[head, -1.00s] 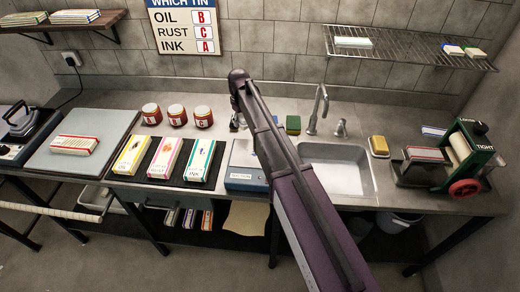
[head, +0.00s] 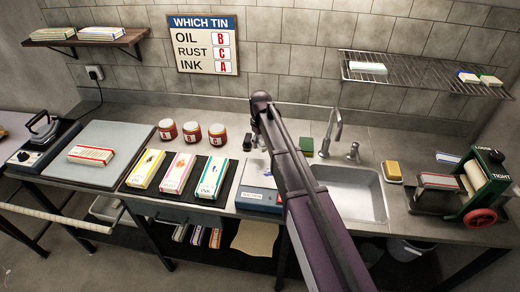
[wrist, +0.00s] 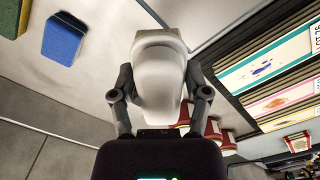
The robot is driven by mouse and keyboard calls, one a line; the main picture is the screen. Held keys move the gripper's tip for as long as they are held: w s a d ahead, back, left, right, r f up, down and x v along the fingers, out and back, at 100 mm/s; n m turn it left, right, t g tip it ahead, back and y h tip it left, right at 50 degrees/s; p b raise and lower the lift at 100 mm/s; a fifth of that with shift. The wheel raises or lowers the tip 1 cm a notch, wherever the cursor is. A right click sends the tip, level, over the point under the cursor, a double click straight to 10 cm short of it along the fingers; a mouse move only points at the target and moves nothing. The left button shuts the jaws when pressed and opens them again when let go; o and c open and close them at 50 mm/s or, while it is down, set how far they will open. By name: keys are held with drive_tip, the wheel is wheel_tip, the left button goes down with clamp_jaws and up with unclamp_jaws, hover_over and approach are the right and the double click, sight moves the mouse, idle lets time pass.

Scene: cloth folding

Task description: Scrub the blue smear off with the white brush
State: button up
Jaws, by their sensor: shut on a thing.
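My gripper (wrist: 160,98) is shut on a white brush (wrist: 160,65) in the wrist view. The brush's underside is hidden. In the head view my arm hides most of the gripper, which is above the back of the counter near the blue-and-grey device. Three folded cloths lie side by side on a dark mat. The teal-edged cloth (head: 212,178) has a blue smear, seen in the wrist view as a blue mark (wrist: 262,70). The pink-edged cloth (head: 178,173) and yellow-edged cloth (head: 146,169) bear other marks. The brush is apart from the cloths.
Several red jars (head: 191,132) stand behind the cloths. A blue-and-grey device (head: 258,199) is right of the mat. A sink (head: 350,195), green sponge (head: 307,146), yellow sponge (head: 392,170) and roller press (head: 480,180) are farther right. A sign (head: 205,45) lists tins.

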sight(259, 173)
drive_tip(key=s+d+r+p, duration=0.2)
drive_tip(key=s+d, duration=0.6)
drive_tip(key=s, duration=0.1)
drive_tip(key=shift+s+d+r, duration=0.2)
drive_tip(key=shift+s, duration=0.1)
drive_tip(key=shift+f, duration=0.1)
wheel_tip(259, 173, down, 8)
drive_tip(key=b, duration=0.7)
drive_tip(key=shift+r+b, duration=0.2)
drive_tip(key=shift+b, duration=0.15)
drive_tip(key=shift+w+a+r, duration=0.1)
drive_tip(key=shift+a+r, duration=0.05)
drive_tip(key=shift+a, duration=0.2)
drive_tip(key=shift+w+a, duration=0.2)
drive_tip(key=shift+a, duration=1.75)
drive_tip(key=shift+w+a, duration=0.15)
drive_tip(key=shift+a, duration=1.8)
drive_tip(key=shift+s+d, duration=0.2)
drive_tip(key=shift+d, duration=1.85)
drive_tip(key=shift+s+d, duration=0.2)
drive_tip(key=shift+d, duration=1.85)
drive_tip(key=shift+d+r+p, duration=0.25)
drive_tip(key=shift+p, duration=0.15)
wheel_tip(259, 173, up, 7)
drive_tip(key=p, duration=0.7)
drive_tip(key=shift+a, duration=0.15)
